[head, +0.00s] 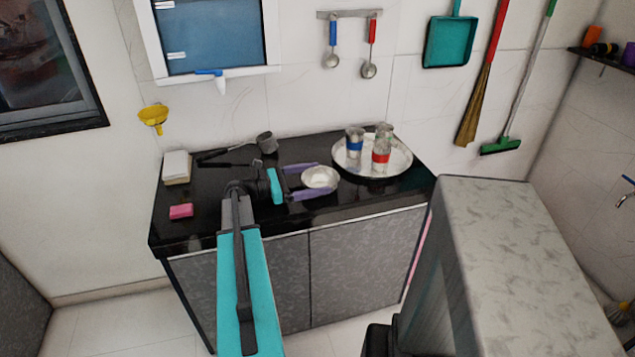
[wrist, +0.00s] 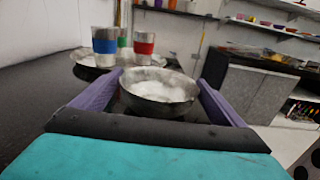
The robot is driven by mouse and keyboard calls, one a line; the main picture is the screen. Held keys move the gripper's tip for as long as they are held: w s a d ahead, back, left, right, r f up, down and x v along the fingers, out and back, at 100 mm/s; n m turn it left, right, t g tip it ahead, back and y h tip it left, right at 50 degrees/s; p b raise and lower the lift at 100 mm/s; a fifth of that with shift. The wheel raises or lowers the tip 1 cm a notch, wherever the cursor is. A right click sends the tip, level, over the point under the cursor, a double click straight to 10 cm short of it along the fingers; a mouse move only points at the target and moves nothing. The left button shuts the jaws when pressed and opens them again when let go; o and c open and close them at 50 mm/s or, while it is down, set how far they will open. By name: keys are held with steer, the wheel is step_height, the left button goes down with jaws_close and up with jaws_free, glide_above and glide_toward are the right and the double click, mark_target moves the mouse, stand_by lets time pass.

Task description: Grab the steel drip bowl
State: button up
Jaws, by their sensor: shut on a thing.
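The steel drip bowl (head: 321,177) is a small shiny round bowl over the black counter, left of the steel tray. My gripper (head: 318,181) reaches it from the left, with one purple finger on the far side and one on the near side. In the wrist view the bowl (wrist: 160,92) sits upright between the two purple fingers (wrist: 158,98), which are shut on its sides. The bowl's inside looks bright and pale. I cannot tell whether its base touches the counter.
A steel tray (head: 344,170) with several banded steel cups stands to the right of the bowl. Dark ladles (head: 225,155), a white block (head: 177,167) and a pink sponge (head: 181,211) lie to the left. A grey patterned block (head: 520,240) rises at the front right.

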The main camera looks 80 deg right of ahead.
steer(key=shift+r, duration=0.1)
steer(key=shift+r, duration=0.7)
step_height(320, 180, up, 2)
steer(key=w+a, duration=0.2)
steer(key=a, duration=0.2)
steer(key=w+a+r+b, duration=0.1)
steer(key=w+a, duration=0.2)
steer(key=a, duration=0.2)
steer(key=w+a, duration=0.3)
steer(key=a, duration=0.2)
steer(key=shift+w+r+b, duration=0.1)
steer(key=shift+r+b, duration=0.1)
steer(key=shift+b, duration=0.15)
steer(key=shift+d, duration=0.1)
